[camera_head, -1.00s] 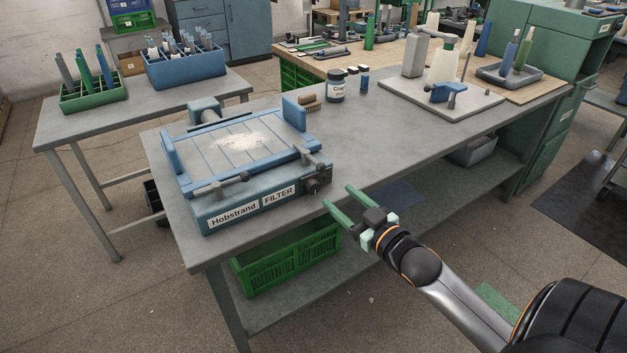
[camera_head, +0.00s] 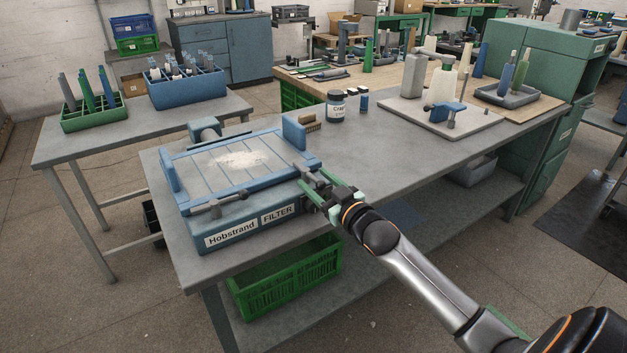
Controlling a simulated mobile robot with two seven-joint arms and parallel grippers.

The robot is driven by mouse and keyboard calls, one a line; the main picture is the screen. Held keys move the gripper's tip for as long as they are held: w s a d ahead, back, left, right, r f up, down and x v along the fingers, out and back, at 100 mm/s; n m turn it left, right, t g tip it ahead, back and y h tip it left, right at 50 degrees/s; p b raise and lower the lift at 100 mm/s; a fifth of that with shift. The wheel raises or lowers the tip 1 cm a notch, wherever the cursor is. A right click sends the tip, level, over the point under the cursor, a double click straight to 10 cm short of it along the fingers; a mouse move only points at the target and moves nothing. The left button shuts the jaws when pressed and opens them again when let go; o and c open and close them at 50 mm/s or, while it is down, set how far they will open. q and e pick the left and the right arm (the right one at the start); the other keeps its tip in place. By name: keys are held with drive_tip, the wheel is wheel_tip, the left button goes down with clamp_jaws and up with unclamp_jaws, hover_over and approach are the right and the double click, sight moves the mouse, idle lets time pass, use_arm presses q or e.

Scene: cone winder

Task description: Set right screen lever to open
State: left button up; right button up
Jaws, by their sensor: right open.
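The blue filter unit (camera_head: 235,228), labelled Hobstrand FILTER, stands on the grey bench with a slatted screen (camera_head: 195,175) and white powder on top. The right screen lever (camera_head: 301,171) is a dark grey bar at the unit's front right corner, partly hidden by my gripper. The left screen lever (camera_head: 217,209) lies along the front edge. My right gripper (camera_head: 311,177) is open, its green fingers at the right lever, one to each side of it in the picture. I cannot tell whether they touch it. My left gripper is not in view.
The bench top (camera_head: 400,160) right of the unit is clear.

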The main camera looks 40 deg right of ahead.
drive_tip(key=shift+w, duration=0.85)
clamp_jaws()
idle(0.9)
